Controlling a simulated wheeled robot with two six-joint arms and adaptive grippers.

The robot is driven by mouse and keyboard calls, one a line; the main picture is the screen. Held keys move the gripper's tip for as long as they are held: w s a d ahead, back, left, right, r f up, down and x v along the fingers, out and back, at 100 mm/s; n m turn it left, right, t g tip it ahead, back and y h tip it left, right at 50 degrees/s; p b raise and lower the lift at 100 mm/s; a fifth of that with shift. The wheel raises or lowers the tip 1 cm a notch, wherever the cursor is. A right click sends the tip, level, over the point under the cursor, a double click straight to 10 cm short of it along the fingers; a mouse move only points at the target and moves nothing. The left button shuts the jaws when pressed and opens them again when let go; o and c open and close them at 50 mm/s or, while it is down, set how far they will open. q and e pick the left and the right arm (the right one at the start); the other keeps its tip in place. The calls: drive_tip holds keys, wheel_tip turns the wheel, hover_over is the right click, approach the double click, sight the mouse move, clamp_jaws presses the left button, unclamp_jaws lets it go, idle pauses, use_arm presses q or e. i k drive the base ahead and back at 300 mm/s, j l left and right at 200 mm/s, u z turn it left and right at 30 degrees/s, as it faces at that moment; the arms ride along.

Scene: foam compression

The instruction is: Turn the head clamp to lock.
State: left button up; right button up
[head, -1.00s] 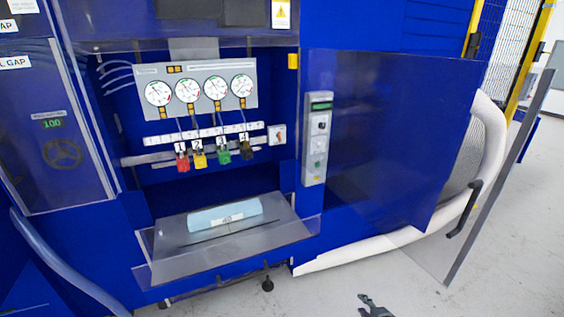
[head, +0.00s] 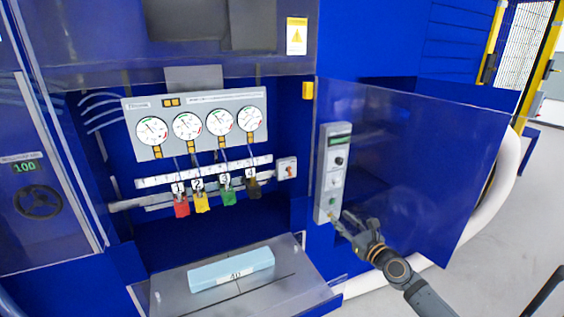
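A grey control panel (head: 333,172) stands upright on the blue machine, right of the open bay. It has a small display on top, a dark knob (head: 339,160), a second control below it (head: 335,182), a green button (head: 331,201) and a small yellow part at the bottom. No readable label tells which control is the head clamp. My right gripper (head: 346,224) is just right of the panel's lower end, its fingers apart and pointing towards it, with nothing seen between them. I cannot tell whether it touches the panel. My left gripper is not in view.
A clear door (head: 420,170) stands open behind my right arm. Left are a gauge board (head: 195,122), coloured tags, and a small box with an orange-red switch (head: 287,169). A light-blue foam block (head: 231,270) lies on the metal tray (head: 300,283). Floor at right is clear.

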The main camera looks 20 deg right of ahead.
sight(288, 169)
drive_tip(key=i+j, duration=0.1)
drive_tip(key=i, duration=0.35)
drive_tip(key=i+j, duration=0.1)
drive_tip(key=i, duration=0.3)
